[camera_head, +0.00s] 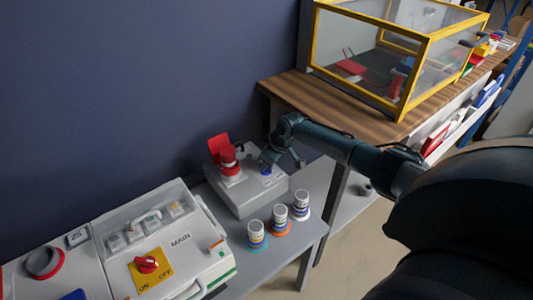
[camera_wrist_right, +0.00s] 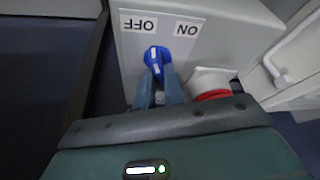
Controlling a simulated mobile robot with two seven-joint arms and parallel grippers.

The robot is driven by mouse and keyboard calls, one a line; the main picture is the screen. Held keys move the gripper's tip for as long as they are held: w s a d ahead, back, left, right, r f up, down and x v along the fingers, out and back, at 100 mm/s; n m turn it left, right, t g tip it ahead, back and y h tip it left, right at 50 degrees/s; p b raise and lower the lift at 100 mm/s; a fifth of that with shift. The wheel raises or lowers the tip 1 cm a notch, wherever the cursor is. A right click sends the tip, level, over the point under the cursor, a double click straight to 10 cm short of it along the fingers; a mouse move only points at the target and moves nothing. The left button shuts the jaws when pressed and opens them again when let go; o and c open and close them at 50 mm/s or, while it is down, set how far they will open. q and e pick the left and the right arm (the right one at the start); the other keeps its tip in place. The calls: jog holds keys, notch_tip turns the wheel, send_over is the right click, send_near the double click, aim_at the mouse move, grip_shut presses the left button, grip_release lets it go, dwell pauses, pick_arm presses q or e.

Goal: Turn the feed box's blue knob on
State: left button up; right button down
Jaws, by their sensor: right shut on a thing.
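The feed box (camera_head: 245,199) is a grey box on the grey table in the head view. Its blue knob (camera_head: 266,172) is on the top face at the right. In the right wrist view the blue knob (camera_wrist_right: 155,56) has a white mark running nearly up and down the picture, its top end leaning towards the OFF label (camera_wrist_right: 138,22). The ON label (camera_wrist_right: 187,29) is to the right of that; both read upside down. My right gripper (camera_head: 274,163) comes down over the knob, and its two fingers (camera_wrist_right: 159,77) are shut on it. My left gripper is not in view.
A red plug (camera_head: 229,163) with a raised red lid (camera_head: 218,147) stands beside the knob. Several striped cylinders (camera_head: 280,218) stand in front. A white MAIN box (camera_head: 170,260) with a red knob is at left. A yellow-framed case (camera_head: 407,75) sits on the wooden shelf behind.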

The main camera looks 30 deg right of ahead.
jog(key=shift+a+r+m+h+p, duration=0.1)
jog(key=shift+r+m+h+p, duration=0.25)
jog(key=shift+m+p, duration=0.65)
jog(key=m+h+p, duration=0.1)
jog(key=m+p, duration=0.1)
jog(key=p, duration=0.1)
jog(key=shift+f+m, duration=0.1)
jog(key=shift+m, duration=0.2)
jog(key=m+h+p, duration=0.1)
jog(key=m, duration=0.1)
jog(key=m+p, duration=0.2)
jog(key=shift+a+f+m+h, duration=0.1)
jog(key=shift+f+m+h, duration=0.05)
jog(key=shift+m+h, duration=0.2)
jog(key=shift+f+m+h, duration=0.1)
jog(key=shift+m+h, duration=0.2)
jog(key=shift+m, duration=0.45)
jog(key=shift+m+g+h, duration=0.3)
jog(key=shift+m, duration=0.5)
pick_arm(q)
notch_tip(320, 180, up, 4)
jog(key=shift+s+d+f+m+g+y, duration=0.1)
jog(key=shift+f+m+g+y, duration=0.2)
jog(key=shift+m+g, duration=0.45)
pick_arm(e)
jog(key=shift+m, duration=0.3)
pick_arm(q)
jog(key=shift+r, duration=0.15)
